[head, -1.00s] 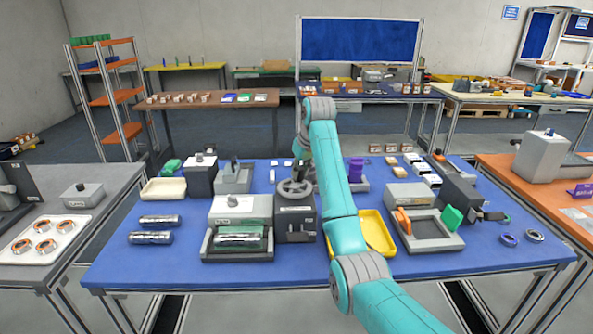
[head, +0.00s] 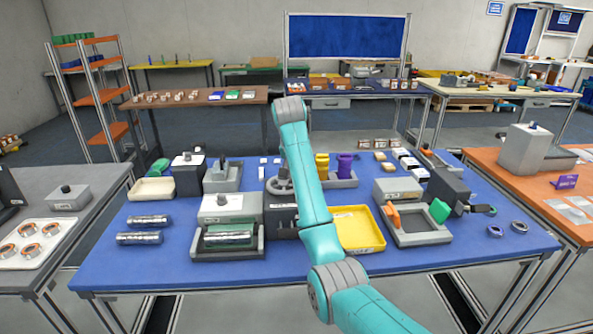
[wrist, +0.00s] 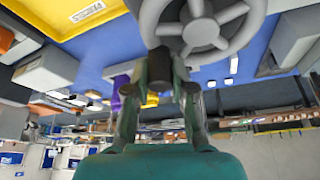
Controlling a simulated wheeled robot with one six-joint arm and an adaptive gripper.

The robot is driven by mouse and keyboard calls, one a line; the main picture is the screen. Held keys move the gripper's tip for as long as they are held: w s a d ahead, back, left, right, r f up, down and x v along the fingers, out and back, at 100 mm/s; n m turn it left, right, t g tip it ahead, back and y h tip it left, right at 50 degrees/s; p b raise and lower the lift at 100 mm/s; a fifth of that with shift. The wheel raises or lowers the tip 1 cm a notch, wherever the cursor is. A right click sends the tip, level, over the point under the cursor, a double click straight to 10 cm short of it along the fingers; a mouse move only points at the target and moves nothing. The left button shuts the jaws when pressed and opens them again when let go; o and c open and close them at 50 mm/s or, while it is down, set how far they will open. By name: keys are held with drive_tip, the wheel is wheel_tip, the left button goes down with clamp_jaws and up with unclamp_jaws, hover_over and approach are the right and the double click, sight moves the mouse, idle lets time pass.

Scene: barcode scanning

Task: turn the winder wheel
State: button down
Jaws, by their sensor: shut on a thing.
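The winder wheel (head: 283,184) is a grey spoked wheel on a dark grey winder block (head: 283,207) at the middle of the blue table. My arm covers part of it in the head view. In the wrist view the wheel (wrist: 201,24) fills the top, with its rim, spokes and hub showing. The exact grip spot is hard to make out. My gripper is hidden behind my arm in the head view.
Left of the block stands a grey box with a tray (head: 228,253) holding a green piece and a silver roll. A yellow tray (head: 357,212) is to the right, and gold and purple parts (head: 322,166) stand behind. Silver cylinders (head: 146,221) lie on the left.

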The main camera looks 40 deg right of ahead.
drive_tip(key=shift+s+f+m, duration=0.1)
drive_tip(key=shift+s+m, duration=0.05)
drive_tip(key=shift+m, duration=0.25)
drive_tip(key=c, duration=1)
unclamp_jaws()
